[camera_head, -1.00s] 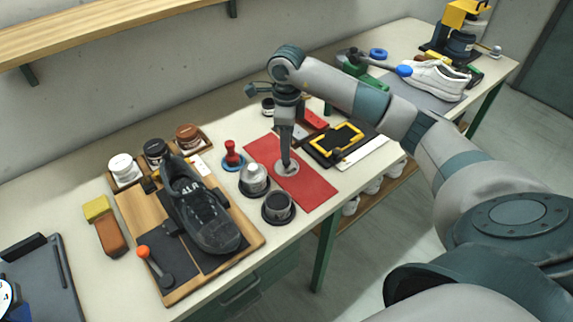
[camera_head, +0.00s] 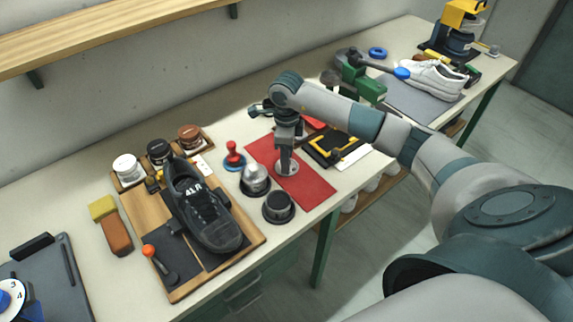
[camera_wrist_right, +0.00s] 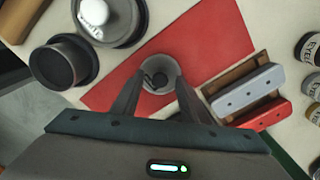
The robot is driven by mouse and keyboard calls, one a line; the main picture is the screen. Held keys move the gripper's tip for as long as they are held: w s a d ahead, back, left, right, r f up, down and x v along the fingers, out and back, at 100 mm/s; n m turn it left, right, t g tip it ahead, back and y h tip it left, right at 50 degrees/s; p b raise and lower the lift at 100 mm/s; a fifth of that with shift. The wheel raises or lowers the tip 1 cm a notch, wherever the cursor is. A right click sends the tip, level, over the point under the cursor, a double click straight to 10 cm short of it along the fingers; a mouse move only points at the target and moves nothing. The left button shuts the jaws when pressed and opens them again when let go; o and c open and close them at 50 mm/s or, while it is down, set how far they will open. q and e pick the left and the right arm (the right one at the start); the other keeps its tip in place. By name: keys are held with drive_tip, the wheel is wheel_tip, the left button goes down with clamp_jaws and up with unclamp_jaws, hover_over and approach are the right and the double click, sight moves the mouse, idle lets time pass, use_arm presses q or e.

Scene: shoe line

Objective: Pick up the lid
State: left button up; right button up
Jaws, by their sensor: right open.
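The lid (camera_head: 293,170) is a small round grey piece lying on the red mat (camera_head: 315,186). In the wrist view the lid (camera_wrist_right: 160,62) is a pale ring with a dark centre, between my fingers. My right gripper (camera_head: 286,165) points down over it, open, with one finger on each side of the lid (camera_wrist_right: 160,84). Whether the fingers touch it I cannot tell. The fingers hide part of the lid in the head view. My left gripper is not in view.
A silver-topped tin (camera_head: 255,178) and a dark tin (camera_head: 279,206) stand left of the mat. A red-knobbed stamp (camera_head: 233,154) is behind them. A black shoe (camera_head: 205,208) lies on a wooden board.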

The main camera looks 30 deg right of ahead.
clamp_jaws()
drive_tip(key=shift+r, duration=0.1)
